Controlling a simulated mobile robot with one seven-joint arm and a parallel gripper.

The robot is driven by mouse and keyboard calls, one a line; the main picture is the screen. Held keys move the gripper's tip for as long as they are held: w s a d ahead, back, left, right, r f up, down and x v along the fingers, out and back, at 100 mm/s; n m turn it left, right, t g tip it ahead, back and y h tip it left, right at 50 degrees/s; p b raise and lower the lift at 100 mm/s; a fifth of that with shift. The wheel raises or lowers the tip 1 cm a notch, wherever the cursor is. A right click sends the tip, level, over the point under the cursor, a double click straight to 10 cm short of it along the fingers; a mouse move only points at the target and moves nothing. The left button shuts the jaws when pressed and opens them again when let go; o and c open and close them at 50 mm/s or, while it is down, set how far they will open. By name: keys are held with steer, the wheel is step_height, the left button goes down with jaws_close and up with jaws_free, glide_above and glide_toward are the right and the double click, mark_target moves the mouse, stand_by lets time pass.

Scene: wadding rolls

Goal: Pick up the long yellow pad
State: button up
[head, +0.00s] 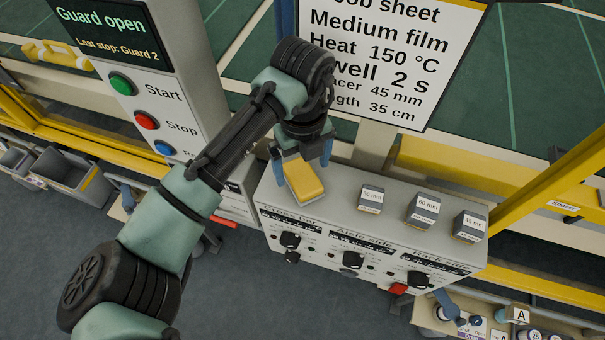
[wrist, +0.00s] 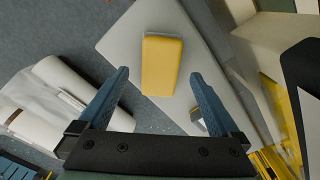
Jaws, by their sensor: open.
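The long yellow pad (head: 305,182) has a grey edge and lies at the left end of the grey control box's top (head: 340,206). It also shows in the wrist view (wrist: 162,66), upper middle, its long side running away from me. My gripper (head: 303,166) is open, with a blue finger on either side of the pad's far part in the head view. In the wrist view the pad appears between the open fingertips (wrist: 160,76), with a gap on both sides. Nothing is held. I cannot tell how far the fingertips are above the box top.
Grey blocks marked 35 mm (head: 370,199), 60 mm (head: 423,210) and 45 mm (head: 470,225) stand to the right on the box. A job sheet board (head: 395,60) rises behind. A Start/Stop panel (head: 150,90) stands left. White rolls (wrist: 60,95) show at left in the wrist view.

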mark_target(302, 177)
steer(key=shift+f, duration=1.35)
jaws_close()
steer(key=shift+r, duration=0.1)
steer(key=shift+s+r+b, duration=0.1)
steer(key=shift+r+b, duration=0.05)
steer(key=shift+b, duration=0.15)
step_height(302, 177, up, 6)
steer(key=shift+b, duration=1.05)
steer(key=s+a+b, duration=0.2)
steer(key=s+a, duration=0.1)
steer(key=s, duration=0.6)
steer(key=s+a+b, duration=0.2)
steer(key=s+a, duration=0.1)
steer(key=s, duration=0.7)
steer(key=shift+r, duration=0.3)
steer(key=shift+w+a, duration=0.1)
steer(key=c, duration=0.8)
jaws_free()
steer(key=c, duration=0.5)
